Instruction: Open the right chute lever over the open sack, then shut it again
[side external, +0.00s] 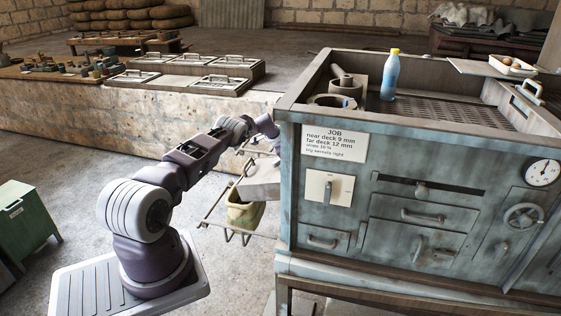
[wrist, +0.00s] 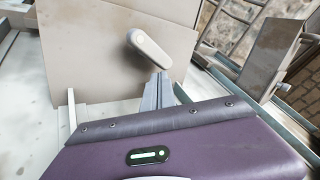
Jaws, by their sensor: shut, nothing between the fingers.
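In the wrist view a pale lever (wrist: 149,48) with a rounded end lies at a slant in front of a flat beige plate (wrist: 85,50). My gripper (wrist: 162,80) is shut and empty, its fingertips right at the lever's lower right end. I cannot tell whether they touch it. In the side view my arm reaches behind the left end of the machine, and the gripper and lever are hidden there. A yellow-green sack (side external: 244,213) hangs in a wire frame below a grey chute (side external: 262,181). Its mouth is partly hidden by the chute.
The blue-grey machine (side external: 345,225) stands close on the right of my arm. The wire frame (side external: 212,212) juts out below it. In the wrist view a brown panel (wrist: 270,55) and metal rails stand at the right. A stone-sided bench (side external: 130,115) runs behind.

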